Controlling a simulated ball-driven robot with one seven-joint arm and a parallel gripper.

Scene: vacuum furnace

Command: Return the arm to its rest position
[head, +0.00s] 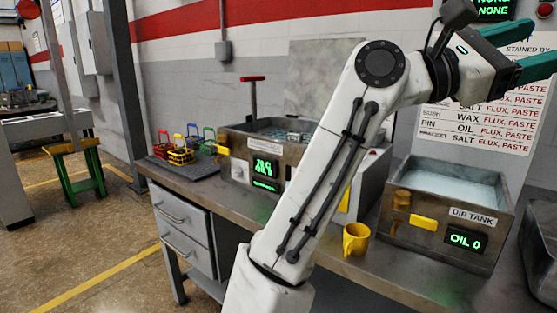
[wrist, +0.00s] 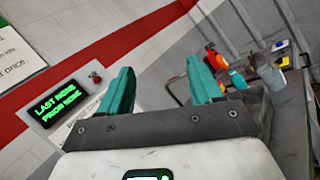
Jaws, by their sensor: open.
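My white arm rises through the middle of the head view and bends to the upper right. My gripper (head: 528,50) is raised above the dip tank, near the wall sign. Its two green fingers stand apart and hold nothing. In the wrist view my gripper (wrist: 160,88) shows both green fingertips with an empty gap between them. Wall and a green-lit display (wrist: 57,107) lie beyond the fingers. Nothing touches the fingers in either view.
The workbench (head: 210,193) carries colored baskets (head: 181,151), the furnace tank (head: 240,139), a yellow mug (head: 356,238) and the dip tank (head: 452,190) marked OIL 0. A dark post (head: 126,80) stands left.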

